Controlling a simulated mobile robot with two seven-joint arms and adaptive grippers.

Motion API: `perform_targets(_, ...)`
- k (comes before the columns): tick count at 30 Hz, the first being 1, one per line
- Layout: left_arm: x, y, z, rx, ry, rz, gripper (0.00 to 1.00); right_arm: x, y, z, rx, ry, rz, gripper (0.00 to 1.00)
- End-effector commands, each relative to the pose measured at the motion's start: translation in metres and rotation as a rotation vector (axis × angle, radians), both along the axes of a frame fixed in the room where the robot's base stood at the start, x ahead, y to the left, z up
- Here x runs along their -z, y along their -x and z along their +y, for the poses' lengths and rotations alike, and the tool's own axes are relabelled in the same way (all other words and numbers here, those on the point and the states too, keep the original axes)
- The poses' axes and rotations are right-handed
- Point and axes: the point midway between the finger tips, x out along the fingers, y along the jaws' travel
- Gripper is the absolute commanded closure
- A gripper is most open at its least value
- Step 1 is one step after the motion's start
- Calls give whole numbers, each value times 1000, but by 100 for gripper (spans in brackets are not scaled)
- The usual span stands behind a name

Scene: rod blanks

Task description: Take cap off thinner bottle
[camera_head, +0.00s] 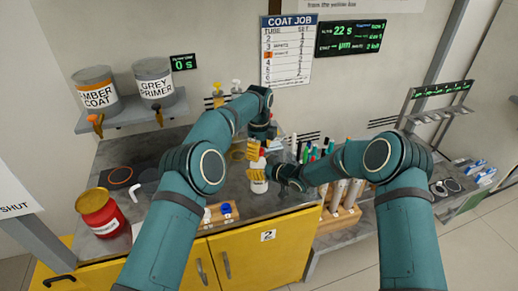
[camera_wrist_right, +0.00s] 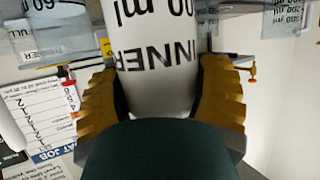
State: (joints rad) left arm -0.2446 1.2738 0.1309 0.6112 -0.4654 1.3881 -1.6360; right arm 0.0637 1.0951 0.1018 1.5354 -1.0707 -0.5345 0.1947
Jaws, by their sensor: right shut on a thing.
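The thinner bottle (camera_head: 259,187) is white and stands upright at the middle of the bench. In the right wrist view its white body (camera_wrist_right: 155,75) carries black lettering ending in "INNER". My right gripper (camera_wrist_right: 160,95) is shut on the bottle, with one yellow finger on each side of it. In the head view the right gripper (camera_head: 258,172) reaches the bottle from the right. My left gripper (camera_head: 252,150) points down from above, directly over the bottle top. The cap is largely hidden by the fingers, and I cannot tell whether the left fingers touch it.
A red tin (camera_head: 100,212) stands at the left of the bench. A wooden block (camera_head: 218,215) with small blue-topped items is in front of the bottle. A shelf (camera_head: 130,112) with two large paint tins hangs at the back left. Several coloured-topped items stand behind my right forearm.

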Motion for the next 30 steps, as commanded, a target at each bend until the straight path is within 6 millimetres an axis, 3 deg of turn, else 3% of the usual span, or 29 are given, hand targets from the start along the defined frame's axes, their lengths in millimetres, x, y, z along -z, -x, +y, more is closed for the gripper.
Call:
perform_targets(1, 0, 0, 0, 0, 0, 0, 61, -1, 0, 0, 0, -1, -2, 100)
perform_targets(4, 0, 0, 0, 0, 0, 0, 96, -1, 0, 0, 0, -1, -2, 100)
perform_targets(5, 0, 0, 0, 0, 0, 0, 100, -1, 0, 0, 0, -1, -2, 100)
perform_targets(13, 0, 0, 0, -8, 0, 1, 100, -1, -1, 0, 0, -2, -2, 100)
perform_targets(17, 0, 0, -1, -109, -1, 1, 100, -1, -1, 0, 0, -2, -2, 100)
perform_targets(30, -1, 1, -1, -921, -3, 4, 100, -1, -1, 0, 0, -2, -3, 100)
